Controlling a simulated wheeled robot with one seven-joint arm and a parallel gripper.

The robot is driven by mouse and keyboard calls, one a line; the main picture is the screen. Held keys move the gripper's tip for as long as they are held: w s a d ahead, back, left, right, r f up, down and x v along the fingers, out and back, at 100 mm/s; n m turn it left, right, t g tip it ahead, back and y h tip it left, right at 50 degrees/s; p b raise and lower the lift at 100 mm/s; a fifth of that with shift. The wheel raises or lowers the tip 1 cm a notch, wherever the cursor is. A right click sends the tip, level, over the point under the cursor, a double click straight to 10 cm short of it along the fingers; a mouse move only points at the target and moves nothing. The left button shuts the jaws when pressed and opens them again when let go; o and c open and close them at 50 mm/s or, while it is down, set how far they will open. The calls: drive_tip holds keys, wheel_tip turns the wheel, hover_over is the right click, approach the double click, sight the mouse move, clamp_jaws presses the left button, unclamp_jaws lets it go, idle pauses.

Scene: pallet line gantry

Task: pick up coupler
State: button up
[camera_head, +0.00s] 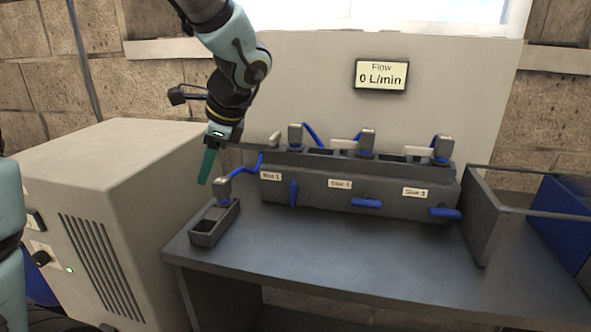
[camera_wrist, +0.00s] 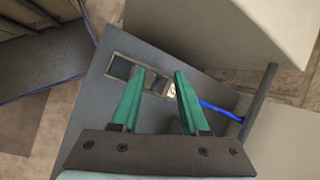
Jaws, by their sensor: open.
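A grey coupler (camera_head: 222,188) with a blue hose stands at the back end of a small dark holder (camera_head: 217,233) on the left of the bench. The holder's front socket is empty. In the wrist view the coupler (camera_wrist: 172,90) shows as a pale piece between the green fingers, partly hidden by the right finger, with the blue hose (camera_wrist: 220,110) running right. My gripper (camera_head: 204,182) is open and empty. It hangs above the coupler and slightly left of it in the head view, apart from it. Its fingers also show in the wrist view (camera_wrist: 160,72).
A manifold (camera_head: 350,197) labelled with slots stands behind, with more hosed couplers on top and blue handles in front; the left handle is upright, the others horizontal. A display (camera_head: 381,76) reads 0 L/min. A beige cabinet (camera_head: 110,200) stands left, an open bin (camera_head: 486,225) right. The bench front is clear.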

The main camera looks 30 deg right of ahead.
drive_tip(key=s+d+m+t+b, duration=0.2)
drive_tip(key=d+m+t+b, duration=0.2)
drive_tip(key=d+m, duration=0.5)
drive_tip(key=m+t+h+b, duration=0.3)
drive_tip(key=m+t, duration=0.1)
drive_tip(key=m, duration=0.1)
approach(299, 133)
drive_tip(key=x, duration=1.2)
drive_tip(key=shift+s, duration=0.1)
clamp_jaws()
